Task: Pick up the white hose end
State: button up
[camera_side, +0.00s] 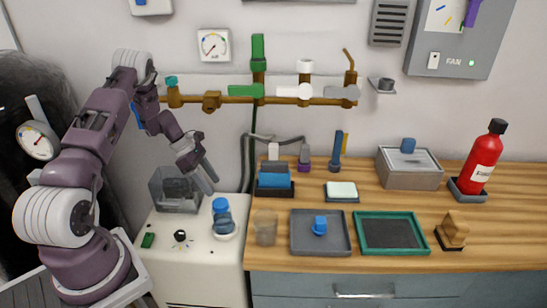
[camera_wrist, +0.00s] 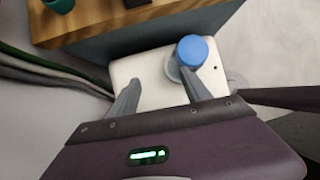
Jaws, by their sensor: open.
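The white hose end (camera_side: 273,151) stands upright behind a blue block in a dark tray, at the back left of the wooden counter in the side view. A grey hose (camera_side: 288,139) runs from it to a purple end (camera_side: 304,160) at its right. My gripper (camera_side: 207,182) is open and empty, pointing down above the white cabinet, to the left of the white hose end and well apart from it. In the wrist view my gripper (camera_wrist: 158,84) has its two fingers spread. The white hose end does not show in the wrist view.
A blue-capped bottle (camera_side: 221,217) stands on the white cabinet (camera_side: 190,255) below my gripper; its cap (camera_wrist: 193,50) shows near one finger. A clear bin (camera_side: 176,190) is beside it. A glass (camera_side: 265,227) and grey tray (camera_side: 300,246) stand at the counter front. Pipes with valves (camera_side: 258,91) hang above.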

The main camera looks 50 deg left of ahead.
jog(key=w+d+n+t+h, duration=0.1)
jog(key=w+t, duration=0.2)
jog(key=w, duration=0.6)
jog(key=n+t+h, duration=0.2)
jog(key=t, duration=0.3)
send_near(273, 145)
notch_tip(273, 145, down, 3)
jog(key=w+d, duration=0.2)
jog(key=x, duration=0.6)
jog(key=shift+w+d+r, duration=0.1)
jog(key=shift+w+r, duration=0.2)
jog(key=shift+w, duration=0.25)
grip_shut()
